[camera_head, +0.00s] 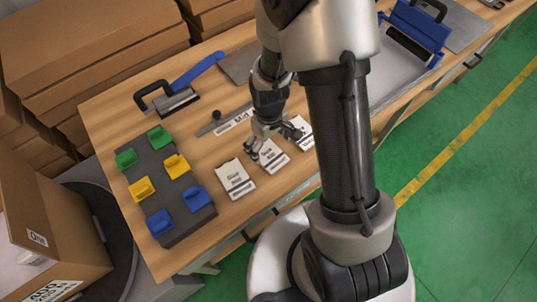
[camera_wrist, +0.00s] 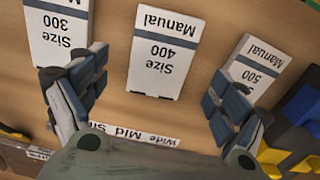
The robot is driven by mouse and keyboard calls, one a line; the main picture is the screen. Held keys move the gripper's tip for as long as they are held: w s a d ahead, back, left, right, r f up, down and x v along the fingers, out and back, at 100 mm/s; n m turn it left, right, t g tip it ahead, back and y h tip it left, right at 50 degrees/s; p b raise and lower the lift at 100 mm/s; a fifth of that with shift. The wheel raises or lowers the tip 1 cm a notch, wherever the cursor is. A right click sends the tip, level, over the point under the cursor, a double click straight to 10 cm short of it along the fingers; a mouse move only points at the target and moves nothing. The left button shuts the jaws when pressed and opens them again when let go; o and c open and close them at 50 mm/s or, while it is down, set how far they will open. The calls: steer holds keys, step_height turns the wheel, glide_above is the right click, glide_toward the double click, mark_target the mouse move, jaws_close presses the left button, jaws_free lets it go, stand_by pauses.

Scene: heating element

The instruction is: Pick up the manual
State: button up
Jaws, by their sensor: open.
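Three white manuals lie in a row near the table's front edge. The Size 400 manual (camera_head: 273,158) is in the middle, and it shows upside down between my fingers in the wrist view (camera_wrist: 165,55). The Size 500 manual (camera_head: 235,180) is to its left in the head view and at the right in the wrist view (camera_wrist: 258,66). The Size 300 manual (camera_wrist: 60,32) is at the left in the wrist view and partly hidden by my arm in the head view (camera_head: 305,130). My gripper (camera_head: 273,144) is open and empty, over the middle manual.
A dark board (camera_head: 180,229) with green, yellow and blue blocks lies left of the manuals. A labelled strip (camera_head: 229,120) lies behind my gripper. A black-handled tool (camera_head: 174,103) and blue-handled tool (camera_head: 198,70) are farther back. Cardboard boxes (camera_head: 92,60) stand behind the table.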

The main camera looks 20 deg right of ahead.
mark_target(268, 154)
step_height(268, 154, down, 5)
steer(key=shift+a+r+b, duration=0.1)
steer(key=shift+r+b, duration=0.1)
steer(key=shift+b, duration=0.65)
steer(key=shift+r, duration=0.1)
steer(key=c, duration=1.2)
